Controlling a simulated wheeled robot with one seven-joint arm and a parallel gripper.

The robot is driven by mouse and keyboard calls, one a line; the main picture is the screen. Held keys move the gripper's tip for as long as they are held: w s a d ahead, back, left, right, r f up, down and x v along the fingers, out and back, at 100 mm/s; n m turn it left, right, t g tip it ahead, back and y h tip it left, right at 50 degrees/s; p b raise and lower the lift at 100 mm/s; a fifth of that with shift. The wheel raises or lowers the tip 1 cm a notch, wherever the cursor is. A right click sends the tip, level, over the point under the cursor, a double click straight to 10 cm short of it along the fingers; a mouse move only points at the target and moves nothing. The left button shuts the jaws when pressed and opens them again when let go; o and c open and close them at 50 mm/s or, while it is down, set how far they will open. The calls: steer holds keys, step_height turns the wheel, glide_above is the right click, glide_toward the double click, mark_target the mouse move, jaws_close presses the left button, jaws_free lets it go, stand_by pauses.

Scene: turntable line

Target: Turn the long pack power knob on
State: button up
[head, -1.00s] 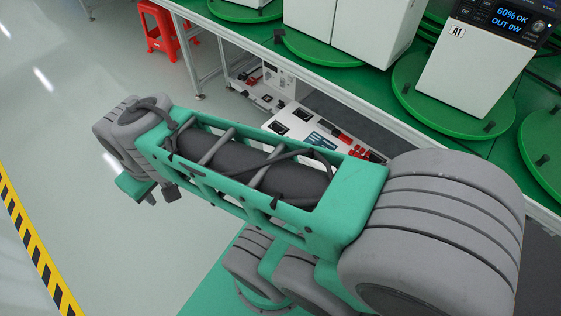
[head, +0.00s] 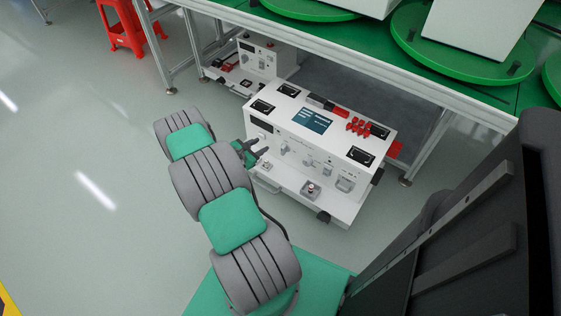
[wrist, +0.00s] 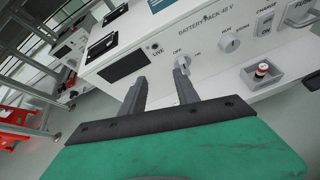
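The long white battery pack (head: 290,135) stands on the floor at the bench's edge. In the wrist view its front panel (wrist: 220,60) reads "BATTERY PACK-48 V". The power knob (wrist: 182,63) is a small pale knob between the OFF and ON labels; which label it points to is hard to tell. My gripper (head: 262,146) is in front of the panel's left part. In the wrist view my gripper (wrist: 160,78) is open and empty, with a clear gap between its dark fingers. The right fingertip appears just below the knob; contact is unclear.
A smaller white unit (head: 258,58) stands behind left. The green-topped bench (head: 300,35) overhangs the back. Open floor lies left.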

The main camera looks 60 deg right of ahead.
mark_target(282, 149)
steer(key=s+d+f+n+b, duration=0.1)
steer(key=s+d+f, duration=0.1)
steer(key=s+d+f+n, duration=0.1)
steer(key=d+f, duration=0.1)
steer(key=f, duration=0.1)
steer(key=s+d+f+h+b, duration=0.1)
steer(key=s+d+f, duration=0.1)
steer(key=d+f, duration=0.1)
steer(key=shift+s+f+n+b, duration=0.2)
steer(key=shift+s+n+b, duration=0.1)
steer(key=shift+s+n, duration=0.1)
steer(key=shift+d+f, duration=0.1)
steer(key=shift+d, duration=0.45)
steer(key=shift+c, duration=0.5)
jaws_close()
